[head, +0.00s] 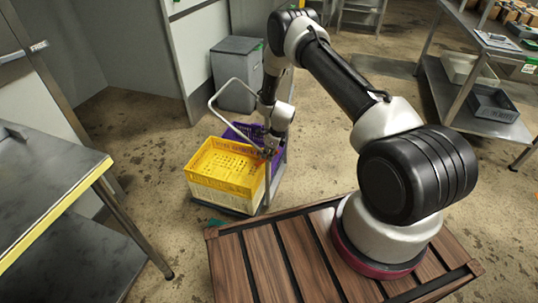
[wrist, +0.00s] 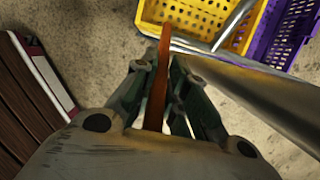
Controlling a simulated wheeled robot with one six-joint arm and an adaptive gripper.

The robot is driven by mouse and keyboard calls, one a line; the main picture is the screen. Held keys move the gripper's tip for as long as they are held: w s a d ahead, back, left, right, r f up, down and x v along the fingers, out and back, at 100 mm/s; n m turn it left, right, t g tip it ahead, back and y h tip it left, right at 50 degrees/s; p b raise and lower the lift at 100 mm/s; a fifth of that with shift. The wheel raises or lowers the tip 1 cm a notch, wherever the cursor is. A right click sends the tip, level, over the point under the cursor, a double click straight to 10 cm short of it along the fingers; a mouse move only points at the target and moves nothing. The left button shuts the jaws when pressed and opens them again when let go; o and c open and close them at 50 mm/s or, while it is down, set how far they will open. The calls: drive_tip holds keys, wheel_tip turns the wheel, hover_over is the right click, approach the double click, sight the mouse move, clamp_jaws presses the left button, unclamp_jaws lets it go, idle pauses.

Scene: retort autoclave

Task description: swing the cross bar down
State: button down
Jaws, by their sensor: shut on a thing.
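My gripper (head: 268,151) is low beside the front right of the yellow crate. In the wrist view its dark green fingers (wrist: 159,68) are shut on a narrow orange-brown bar (wrist: 160,85), which runs lengthwise between them. I cannot tell for sure that this is the cross bar; in the head view it is too small to make out. A bent grey tube (head: 234,81) rises above the crates. A thick grey bar (wrist: 265,95) runs diagonally past the right finger in the wrist view.
The yellow crate (head: 226,166) stands on a white one, with a purple crate (head: 238,131) behind. A grey bin (head: 237,74) stands farther back. A steel table (head: 45,185) is at left and a shelf rack (head: 470,105) at right. Bare floor (head: 140,150) lies left of the crates.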

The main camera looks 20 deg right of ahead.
drive_tip(key=shift+s+f, duration=0.1)
drive_tip(key=shift+s, duration=0.05)
drive_tip(key=c, duration=1.4)
unclamp_jaws()
drive_tip(key=shift+c, duration=0.2)
drive_tip(key=shift+r, duration=0.2)
drive_tip(key=v, duration=1.1)
drive_tip(key=shift+d+r, duration=0.15)
drive_tip(key=shift+r, duration=0.2)
